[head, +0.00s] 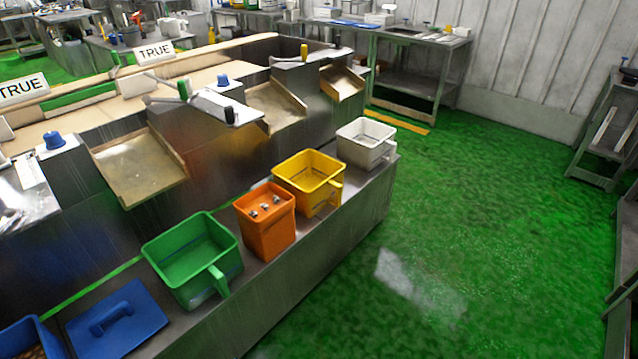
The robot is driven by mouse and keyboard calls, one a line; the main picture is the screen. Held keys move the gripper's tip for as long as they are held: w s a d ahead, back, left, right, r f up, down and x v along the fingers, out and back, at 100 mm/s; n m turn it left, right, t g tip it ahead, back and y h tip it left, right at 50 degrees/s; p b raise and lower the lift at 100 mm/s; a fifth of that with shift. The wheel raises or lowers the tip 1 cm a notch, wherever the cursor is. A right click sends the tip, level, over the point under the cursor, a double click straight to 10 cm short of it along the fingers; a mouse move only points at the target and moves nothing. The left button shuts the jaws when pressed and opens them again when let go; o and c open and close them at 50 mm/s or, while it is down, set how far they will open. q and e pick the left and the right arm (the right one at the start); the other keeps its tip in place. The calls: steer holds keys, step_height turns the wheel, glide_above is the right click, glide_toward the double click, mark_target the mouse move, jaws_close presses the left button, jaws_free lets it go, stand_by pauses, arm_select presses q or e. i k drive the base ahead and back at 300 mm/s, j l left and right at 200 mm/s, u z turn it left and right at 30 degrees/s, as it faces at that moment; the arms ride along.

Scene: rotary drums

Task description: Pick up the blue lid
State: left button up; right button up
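The blue lid (118,321) lies flat on the metal ledge at the lower left of the head view, with its raised handle facing up. It sits between a blue bin (30,338), cut off by the picture's left and lower edges, and a green bin (192,258). Neither of my grippers shows in the head view.
Along the metal ledge (352,212) stand the green bin, an orange bin (266,222) with small items on it, a yellow bin (308,180) and a white bin (366,143). Metal chutes (138,165) are behind them. The green floor (500,230) to the right is clear.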

mark_target(117, 324)
steer(key=u, duration=1.75)
